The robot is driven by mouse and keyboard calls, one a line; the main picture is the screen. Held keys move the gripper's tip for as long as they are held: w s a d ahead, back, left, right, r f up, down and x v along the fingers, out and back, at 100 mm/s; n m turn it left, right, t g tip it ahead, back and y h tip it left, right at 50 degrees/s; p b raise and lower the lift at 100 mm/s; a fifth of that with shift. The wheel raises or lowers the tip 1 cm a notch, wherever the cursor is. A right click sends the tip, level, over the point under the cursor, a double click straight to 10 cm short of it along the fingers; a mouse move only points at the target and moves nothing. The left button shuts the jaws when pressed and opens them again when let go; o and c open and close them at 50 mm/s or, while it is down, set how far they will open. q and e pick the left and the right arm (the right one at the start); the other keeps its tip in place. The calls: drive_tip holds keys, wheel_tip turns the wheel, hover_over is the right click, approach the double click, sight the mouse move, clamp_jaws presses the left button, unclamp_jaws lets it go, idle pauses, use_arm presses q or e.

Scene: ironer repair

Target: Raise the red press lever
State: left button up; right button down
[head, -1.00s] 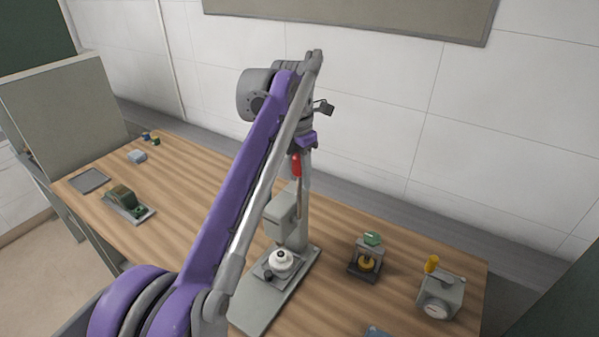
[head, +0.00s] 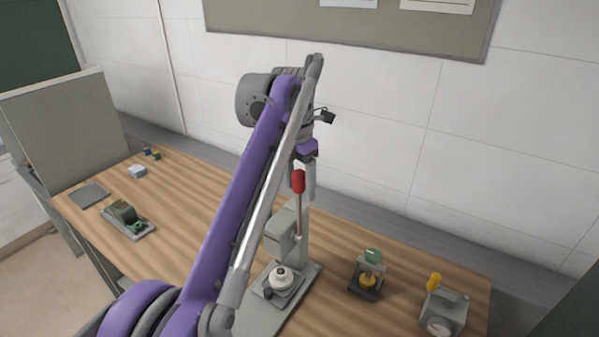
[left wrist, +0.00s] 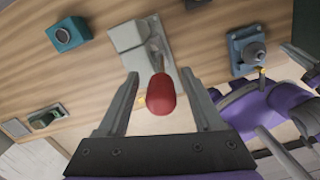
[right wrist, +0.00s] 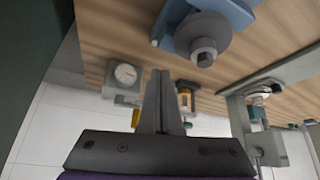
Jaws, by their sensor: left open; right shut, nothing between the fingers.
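The red press lever handle (head: 298,181) tops a thin metal rod on the grey press (head: 287,225), below my left gripper. The rod points up. In the left wrist view the red handle (left wrist: 161,95) lies between the spread fingers of my left gripper (left wrist: 160,76), with gaps on both sides. A grey finger of my left gripper (head: 310,180) shows beside the handle in the head view. My right gripper (right wrist: 160,78) is shut and empty in the right wrist view, away from the lever. It is not seen in the head view.
A white round part (head: 282,278) sits on the press base. To its right are a small fixture with a green top (head: 370,272) and a dial box with a yellow handle (head: 443,308). A green device (head: 125,218) and grey tray (head: 90,194) are at left.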

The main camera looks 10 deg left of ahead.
sight(299, 171)
use_arm(q)
drive_tip(key=shift+s+a+r, duration=0.1)
drive_tip(key=shift+r, duration=1.25)
drive_tip(key=shift+s+a+r, duration=0.1)
drive_tip(key=shift+r, duration=1.25)
drive_tip(key=shift+f, duration=0.1)
